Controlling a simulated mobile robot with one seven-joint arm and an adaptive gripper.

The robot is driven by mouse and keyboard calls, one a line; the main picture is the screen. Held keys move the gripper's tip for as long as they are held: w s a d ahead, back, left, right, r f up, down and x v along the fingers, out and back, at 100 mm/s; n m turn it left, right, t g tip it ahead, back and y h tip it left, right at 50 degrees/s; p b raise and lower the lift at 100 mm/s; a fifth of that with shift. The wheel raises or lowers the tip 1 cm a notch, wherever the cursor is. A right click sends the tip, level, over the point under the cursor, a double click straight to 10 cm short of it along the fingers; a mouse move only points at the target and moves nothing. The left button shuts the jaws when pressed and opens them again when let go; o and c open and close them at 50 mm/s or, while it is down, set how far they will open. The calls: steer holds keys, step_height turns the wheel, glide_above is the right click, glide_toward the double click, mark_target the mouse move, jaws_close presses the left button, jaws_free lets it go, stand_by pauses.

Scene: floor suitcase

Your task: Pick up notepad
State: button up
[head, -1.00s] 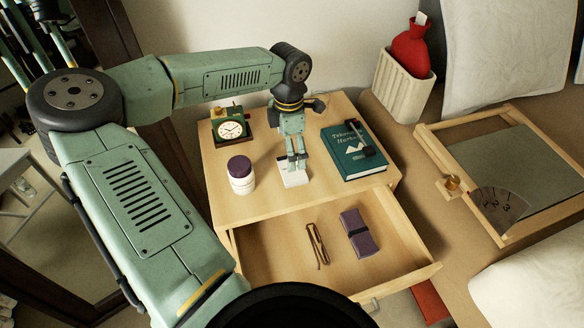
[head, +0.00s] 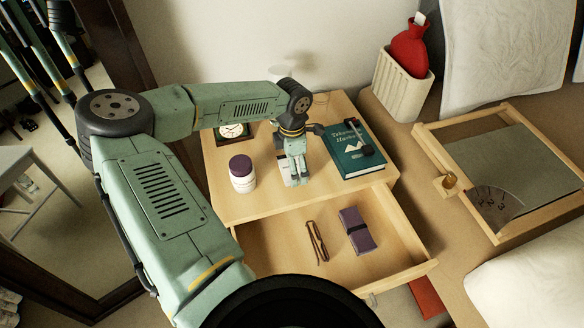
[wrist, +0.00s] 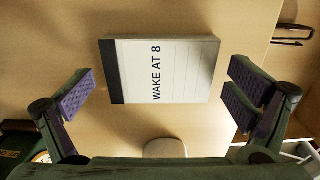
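The notepad (wrist: 175,70) is a white pad with a dark bound edge and the words "WAKE AT 8". It lies flat on the nightstand top, and in the head view (head: 285,174) my gripper partly hides it. My gripper (wrist: 160,95) is open and empty above the pad, its purple-padded fingers spread to the left and right of it in the wrist view. The pad sits a little above the line between the fingers there, apart from both. In the head view my gripper (head: 297,182) points down between the jar and the book.
On the nightstand (head: 255,206), a purple-lidded jar (head: 242,174) stands left, a clock (head: 231,131) behind it, and a green book (head: 353,155) with a dark object on top right. The open drawer (head: 400,262) in front holds a brown item (head: 317,241) and a purple case (head: 357,232).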

steer(key=c, duration=1)
steer(key=shift+r, duration=0.1)
